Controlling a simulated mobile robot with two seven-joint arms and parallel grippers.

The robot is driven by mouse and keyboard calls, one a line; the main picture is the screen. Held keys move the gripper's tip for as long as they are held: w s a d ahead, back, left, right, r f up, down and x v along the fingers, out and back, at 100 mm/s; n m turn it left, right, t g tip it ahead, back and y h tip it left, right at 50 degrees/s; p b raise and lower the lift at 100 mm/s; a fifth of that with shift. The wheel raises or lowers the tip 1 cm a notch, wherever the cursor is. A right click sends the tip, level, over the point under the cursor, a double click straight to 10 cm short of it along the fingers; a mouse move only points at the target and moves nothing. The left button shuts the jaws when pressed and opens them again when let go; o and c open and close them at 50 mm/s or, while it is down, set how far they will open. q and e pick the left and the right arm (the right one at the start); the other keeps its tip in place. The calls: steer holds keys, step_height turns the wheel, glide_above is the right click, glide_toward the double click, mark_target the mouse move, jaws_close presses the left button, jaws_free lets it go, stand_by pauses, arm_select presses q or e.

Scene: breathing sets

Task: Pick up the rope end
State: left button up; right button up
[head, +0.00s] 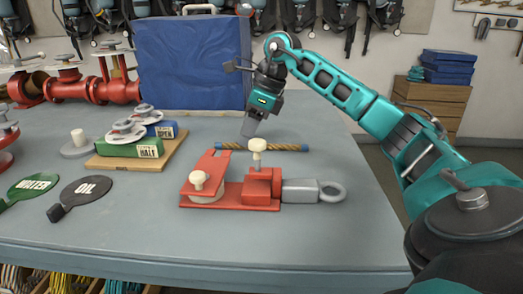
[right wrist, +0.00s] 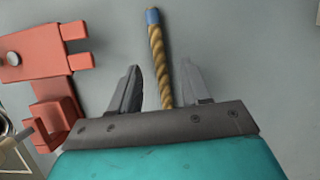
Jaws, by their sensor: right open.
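A short tan rope (head: 279,147) with blue ends lies on the grey table behind the red clamp (head: 232,190). In the right wrist view the rope (right wrist: 159,60) runs up between the fingers, with one blue end (right wrist: 152,16) at the top; its lower part is hidden by the gripper body. My right gripper (head: 248,127) points down over the rope's left part in the head view. It is open, and in the wrist view its two fingers (right wrist: 163,88) stand apart, one on each side of the rope. Whether they touch the table cannot be told. My left gripper is not in view.
The red clamp with its grey ring (head: 332,192) lies just in front of the rope. A blue case (head: 190,65) stands behind. Valve blocks on a wooden board (head: 140,153), labelled discs (head: 80,192) and red pipes (head: 70,87) occupy the left.

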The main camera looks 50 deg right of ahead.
steer(key=shift+x, duration=1.05)
jaws_close()
